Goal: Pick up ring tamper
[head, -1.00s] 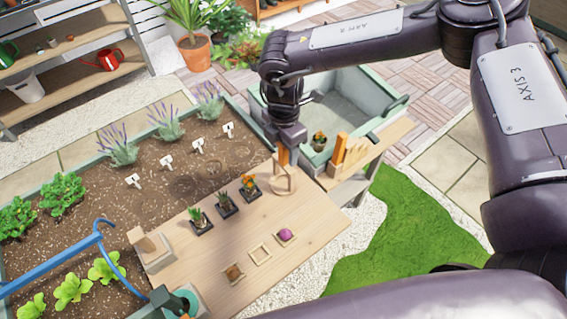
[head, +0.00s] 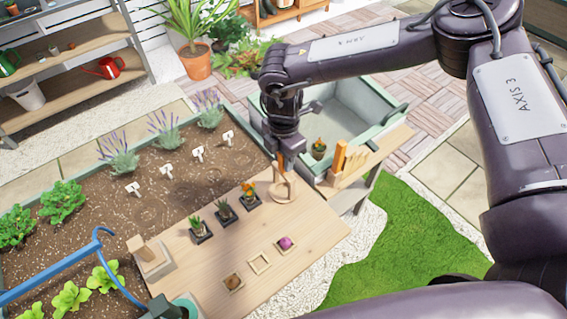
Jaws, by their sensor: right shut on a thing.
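The ring tamper (head: 283,191) is a pale wooden ring with an upright handle at the back right corner of the wooden work board (head: 310,225). It looks upright, with its ring at the board; I cannot tell whether a small gap lies beneath it. My right gripper (head: 287,155) comes down from above and is shut on the tamper's handle. The fingers hide the upper handle. My left gripper does not show.
Potted plants (head: 249,190) stand left of the tamper. A wooden rack (head: 350,163) and a grey-green tub (head: 350,105) are right and behind. A wooden block tool (head: 150,257) and blue-handled tool (head: 60,272) are left. The board's front right is clear.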

